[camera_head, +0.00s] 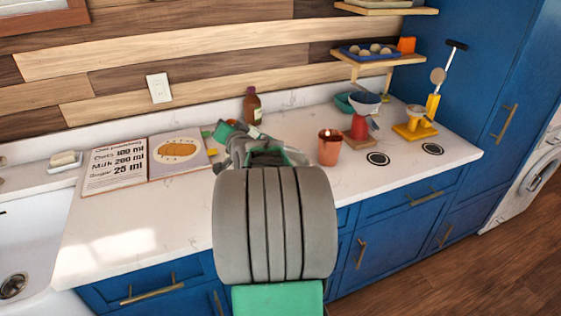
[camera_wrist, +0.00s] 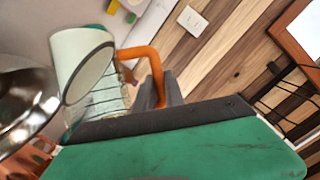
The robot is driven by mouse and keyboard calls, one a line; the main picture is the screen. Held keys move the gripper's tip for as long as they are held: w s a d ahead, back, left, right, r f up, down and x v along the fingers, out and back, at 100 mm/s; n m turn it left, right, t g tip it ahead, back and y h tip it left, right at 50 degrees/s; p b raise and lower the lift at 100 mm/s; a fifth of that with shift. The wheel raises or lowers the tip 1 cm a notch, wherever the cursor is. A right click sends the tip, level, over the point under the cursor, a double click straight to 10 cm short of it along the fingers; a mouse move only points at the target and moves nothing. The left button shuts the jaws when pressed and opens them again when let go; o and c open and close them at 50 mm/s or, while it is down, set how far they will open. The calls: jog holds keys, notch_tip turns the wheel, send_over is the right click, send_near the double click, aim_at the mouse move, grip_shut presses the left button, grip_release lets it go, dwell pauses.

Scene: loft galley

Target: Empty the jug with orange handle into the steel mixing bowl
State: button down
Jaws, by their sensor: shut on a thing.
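The jug (camera_wrist: 76,50) is pale, with dark measuring lines and an orange handle (camera_wrist: 152,62). It shows in the wrist view at upper left. My gripper (camera_wrist: 168,90) is shut on the orange handle, with its dark fingers at the handle's lower end. The shiny steel mixing bowl (camera_wrist: 22,100) is at the left edge of the wrist view, partly cut off, close beside the jug. I cannot tell whether they touch or what the jug contains. In the head view my arm hides the bowl and most of the jug.
A terracotta cup (camera_head: 330,150) stands on the counter right of my arm, a brown bottle (camera_head: 252,106) behind it. A red-based scale (camera_head: 359,126) and a yellow device (camera_head: 414,124) stand farther right. An open recipe book (camera_head: 148,162) lies left. The front left counter is clear.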

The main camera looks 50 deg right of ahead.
aim_at(253, 131)
jog(key=shift+s+d+r+m+t, duration=0.15)
jog(key=shift+s+d+m+t, duration=0.4)
jog(key=shift+m, duration=0.35)
jog(key=shift+s, duration=0.15)
jog(key=shift+s+d+m, duration=0.15)
jog(key=shift+s+m, duration=0.05)
jog(key=shift+m, duration=0.2)
jog(key=shift+s+d+r+m+t+b, duration=0.1)
jog(key=shift+s+d+m+t+b, duration=0.25)
jog(key=shift+m, duration=0.15)
jog(key=shift+s+d+r+m+t+h, duration=0.3)
jog(key=shift+s+d+r+m+h, duration=0.15)
jog(key=shift+s+r+m, duration=0.3)
dwell(0.8)
jog(key=shift+s+d+f+m+t+b, duration=0.15)
jog(key=shift+s+d+f+m+b, duration=0.05)
jog(key=shift+s+d+m+b, duration=0.4)
jog(key=shift+s+d+f+m+t+b, duration=0.15)
jog(key=shift+s+d+m+b, duration=0.15)
jog(key=shift+s+b, duration=0.35)
dwell(0.4)
jog(key=shift+s+d+r+m+h+b, duration=0.3)
jog(key=shift+s+d+m+h+b, duration=0.15)
jog(key=shift+m, duration=0.2)
dwell(0.4)
